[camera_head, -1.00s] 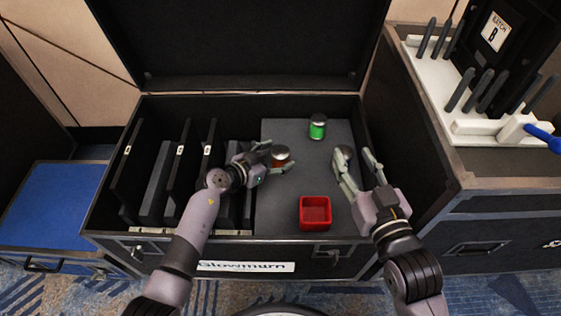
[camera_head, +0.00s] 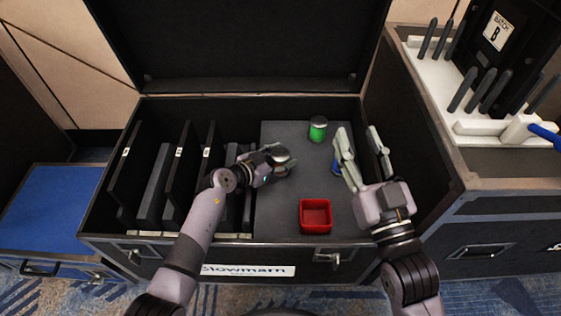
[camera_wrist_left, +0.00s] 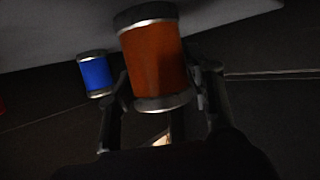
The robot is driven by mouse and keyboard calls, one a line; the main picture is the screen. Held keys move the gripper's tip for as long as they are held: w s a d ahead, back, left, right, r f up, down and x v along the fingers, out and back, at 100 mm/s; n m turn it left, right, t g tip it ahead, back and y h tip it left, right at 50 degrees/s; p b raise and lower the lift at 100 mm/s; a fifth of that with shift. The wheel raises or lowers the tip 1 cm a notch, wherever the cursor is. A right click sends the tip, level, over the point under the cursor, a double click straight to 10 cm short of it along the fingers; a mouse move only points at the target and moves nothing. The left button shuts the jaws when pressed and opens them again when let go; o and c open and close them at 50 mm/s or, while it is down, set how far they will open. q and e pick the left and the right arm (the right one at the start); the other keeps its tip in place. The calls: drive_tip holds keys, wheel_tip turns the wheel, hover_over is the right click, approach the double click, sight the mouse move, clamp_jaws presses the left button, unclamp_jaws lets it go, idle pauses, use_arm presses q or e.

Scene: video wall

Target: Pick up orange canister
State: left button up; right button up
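The orange canister (camera_wrist_left: 155,60), with silver ends, sits between the two fingers of my left gripper in the left wrist view. In the head view my left gripper (camera_head: 278,161) is closed around it, and mostly its silver lid shows. I cannot tell whether it is off the grey floor of the case. My right gripper (camera_head: 362,148) is open at the right side of the case. A blue canister (camera_head: 337,168) is partly hidden by its left finger; the left wrist view also shows it (camera_wrist_left: 96,74).
A green canister (camera_head: 318,129) stands at the back of the grey case floor (camera_head: 290,128). A red square bin (camera_head: 315,215) is near the front. Upright dark panels (camera_head: 170,175) fill the left half of the case. The raised lid (camera_head: 240,45) stands behind.

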use_arm(q)
drive_tip(key=c, duration=0.8)
drive_tip(key=shift+r, duration=0.1)
